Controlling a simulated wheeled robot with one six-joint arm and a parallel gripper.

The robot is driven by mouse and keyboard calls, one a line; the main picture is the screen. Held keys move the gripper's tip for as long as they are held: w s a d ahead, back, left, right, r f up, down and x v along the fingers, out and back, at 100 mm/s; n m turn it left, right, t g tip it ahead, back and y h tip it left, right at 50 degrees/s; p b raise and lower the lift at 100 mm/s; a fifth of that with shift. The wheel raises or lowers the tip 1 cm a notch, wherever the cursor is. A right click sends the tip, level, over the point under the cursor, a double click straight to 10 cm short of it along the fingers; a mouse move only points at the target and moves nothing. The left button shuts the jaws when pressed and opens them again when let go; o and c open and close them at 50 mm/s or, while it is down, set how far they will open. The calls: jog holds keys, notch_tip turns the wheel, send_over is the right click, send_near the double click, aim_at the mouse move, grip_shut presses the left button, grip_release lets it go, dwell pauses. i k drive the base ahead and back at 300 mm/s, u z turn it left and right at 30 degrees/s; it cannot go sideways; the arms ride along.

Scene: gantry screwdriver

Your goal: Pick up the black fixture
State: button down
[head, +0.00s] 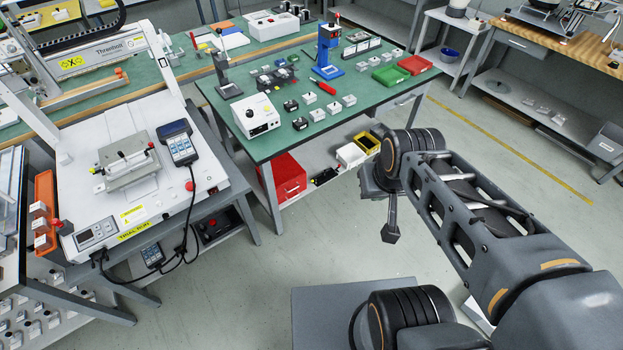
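Several small black fixtures are on the green-topped table (408,86). One black fixture (290,105) and another black fixture (300,124) sit near the front edge, beside small grey-white blocks. More dark pieces lie in a cluster (275,79) farther back. I cannot tell which one the task means. My gripper (391,233) hangs from the wrist in front of the table's right side, over the floor and apart from every fixture. It is small and seen edge-on, so its opening and anything between its fingers cannot be made out.
A white box with a dial (257,115) stands left of the front fixtures. A blue press (328,52) stands behind them; red (415,65) and green (388,75) trays lie right. A gantry machine (75,185) fills the left. Floor before the table is clear.

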aim_at(323, 178)
jog(key=z, duration=4.75)
jog(key=k, duration=1.3)
jog(key=u, duration=0.3)
jog(key=i, duration=0.35)
jog(key=u, duration=0.1)
